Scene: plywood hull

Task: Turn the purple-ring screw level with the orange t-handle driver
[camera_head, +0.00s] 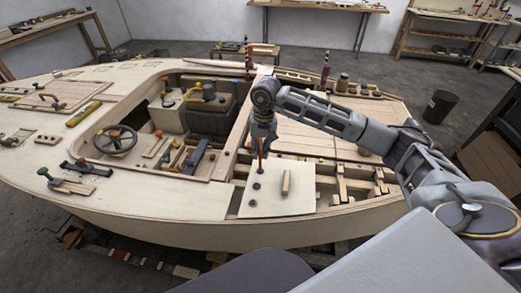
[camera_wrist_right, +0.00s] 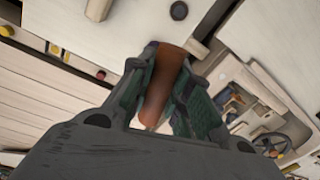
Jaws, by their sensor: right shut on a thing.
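My right gripper (camera_head: 262,138) is shut on the orange t-handle driver (camera_head: 261,150), which hangs upright above the pale plywood panel at the hull's near edge. In the right wrist view the orange driver (camera_wrist_right: 160,85) sits between the two green-dark fingers. I cannot tell which has the purple ring, nor whether the driver's tip touches one. My left gripper is not in view.
A wooden block handle (camera_head: 286,182) stands on the panel (camera_head: 290,206) beside the screws. Open framing (camera_head: 350,185) lies to the right. The cockpit with a steering wheel (camera_head: 115,139) is to the left. A black bin (camera_head: 440,106) stands on the floor behind.

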